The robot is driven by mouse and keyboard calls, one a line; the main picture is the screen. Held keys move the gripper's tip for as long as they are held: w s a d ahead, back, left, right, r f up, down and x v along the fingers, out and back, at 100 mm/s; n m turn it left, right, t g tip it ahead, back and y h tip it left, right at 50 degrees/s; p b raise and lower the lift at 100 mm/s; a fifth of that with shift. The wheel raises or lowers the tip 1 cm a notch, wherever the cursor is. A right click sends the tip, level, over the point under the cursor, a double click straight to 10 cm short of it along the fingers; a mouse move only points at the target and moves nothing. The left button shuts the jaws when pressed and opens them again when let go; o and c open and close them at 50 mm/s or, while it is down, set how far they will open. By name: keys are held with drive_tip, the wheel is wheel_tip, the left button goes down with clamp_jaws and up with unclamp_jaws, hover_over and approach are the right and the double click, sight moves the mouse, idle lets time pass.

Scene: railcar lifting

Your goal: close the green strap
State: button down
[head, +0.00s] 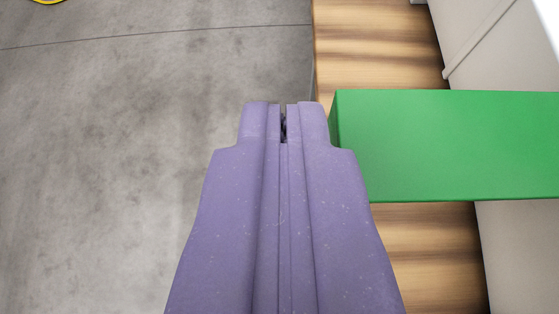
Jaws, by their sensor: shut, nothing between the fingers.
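A bright green block-like bar, which seems to be the green strap (450,146), juts in from the right edge of the head view over a wooden surface. Its left end stops just right of my gripper's fingertips. My gripper (284,112) is purple, points up the picture and is shut with nothing between its fingers. It sits at the left of the strap's end. I cannot tell whether its right finger touches the strap. The right end of the strap runs out of view.
A wooden plank surface (375,45) runs along the right under the strap. A pale panel or wall (480,50) stands to its right. Grey concrete floor (120,140) lies open on the left. A yellow curved thing (48,2) shows at the top left edge.

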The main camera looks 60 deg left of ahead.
drive_tip(key=shift+s+a+f, duration=0.1)
drive_tip(key=shift+s+f, duration=0.15)
drive_tip(key=shift+f, duration=0.55)
drive_tip(key=shift+s+a+f, duration=0.1)
drive_tip(key=shift+s+f, duration=0.1)
drive_tip(key=shift+f, duration=0.65)
drive_tip(key=shift+s+a+f, duration=0.1)
drive_tip(key=shift+s+f, duration=0.15)
drive_tip(key=shift+f, duration=0.65)
